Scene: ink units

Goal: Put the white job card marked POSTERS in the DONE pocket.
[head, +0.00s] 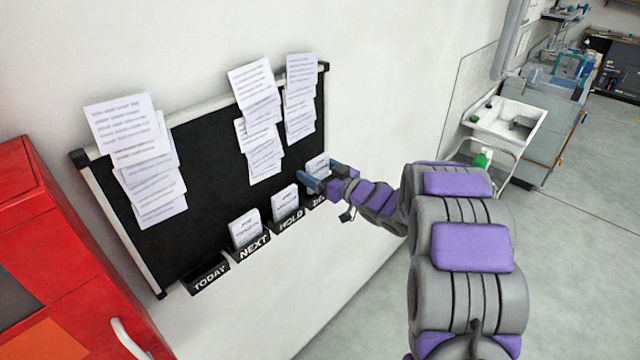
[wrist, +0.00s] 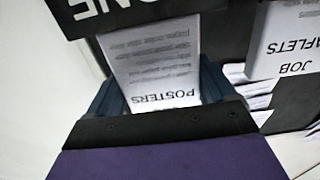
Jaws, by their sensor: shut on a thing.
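The white job card marked POSTERS (wrist: 152,65) is between the fingers of my gripper (wrist: 157,88) in the wrist view, its print upside down. Its far end passes behind the dark front of the DONE pocket (wrist: 125,12), so that end is hidden. How deep it sits, I cannot tell. In the head view my gripper (head: 312,182) is at the right end of the pocket row, with a white card (head: 317,164) just behind it. The DONE pocket (head: 318,201) is partly covered by my gripper there.
Pockets TODAY (head: 208,275), NEXT (head: 254,248) and HOLD (head: 291,220) lie left along the black board (head: 212,150). TODAY looks empty; NEXT and HOLD hold cards. Papers hang above. A LEAFLETS card (wrist: 285,45) is close beside my gripper. A red cabinet (head: 60,260) stands left.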

